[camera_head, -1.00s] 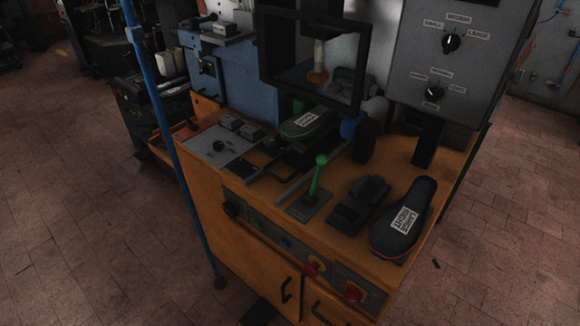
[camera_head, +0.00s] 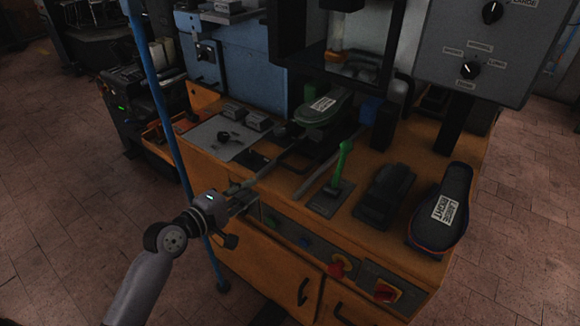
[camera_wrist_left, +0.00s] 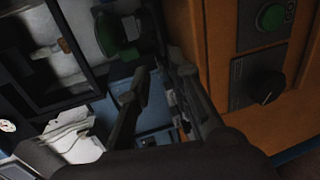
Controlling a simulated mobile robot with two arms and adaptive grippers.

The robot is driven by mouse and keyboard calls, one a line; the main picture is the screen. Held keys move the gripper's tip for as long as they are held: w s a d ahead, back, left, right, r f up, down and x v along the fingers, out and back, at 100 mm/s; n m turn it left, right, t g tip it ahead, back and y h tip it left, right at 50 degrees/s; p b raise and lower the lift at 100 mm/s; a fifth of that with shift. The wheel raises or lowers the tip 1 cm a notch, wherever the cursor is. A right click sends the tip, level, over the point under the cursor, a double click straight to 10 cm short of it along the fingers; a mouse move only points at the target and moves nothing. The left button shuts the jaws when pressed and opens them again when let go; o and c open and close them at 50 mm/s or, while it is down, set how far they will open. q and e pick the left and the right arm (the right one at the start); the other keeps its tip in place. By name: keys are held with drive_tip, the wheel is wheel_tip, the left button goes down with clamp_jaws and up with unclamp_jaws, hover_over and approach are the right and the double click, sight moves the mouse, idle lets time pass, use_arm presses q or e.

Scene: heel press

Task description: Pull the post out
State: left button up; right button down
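The post under the press is mostly hidden; a black-and-green shoe (camera_head: 322,108) with a white label sits over it. A dark slide with a black bar (camera_head: 292,158) runs from under the shoe toward the table's front edge. My left gripper (camera_head: 250,186) is at the front left edge of the orange table, near the slide's front end. Its fingers are apart, and I see nothing clearly held. In the left wrist view the two fingers (camera_wrist_left: 162,75) have a gap between them, and a green-and-black part (camera_wrist_left: 115,42) lies beyond. My right gripper is not in view.
A green lever (camera_head: 342,160) stands right of the slide. A black block (camera_head: 384,195) and a second labelled shoe (camera_head: 445,205) lie farther right. A blue pole (camera_head: 160,95) rises left of the table. The dark press frame (camera_head: 290,50) stands over the slide.

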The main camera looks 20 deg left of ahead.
sight(287, 166)
use_arm(q)
drive_tip(key=x, duration=1.6)
drive_tip(key=shift+w, duration=0.3)
drive_tip(key=shift+c, duration=0.5)
clamp_jaws()
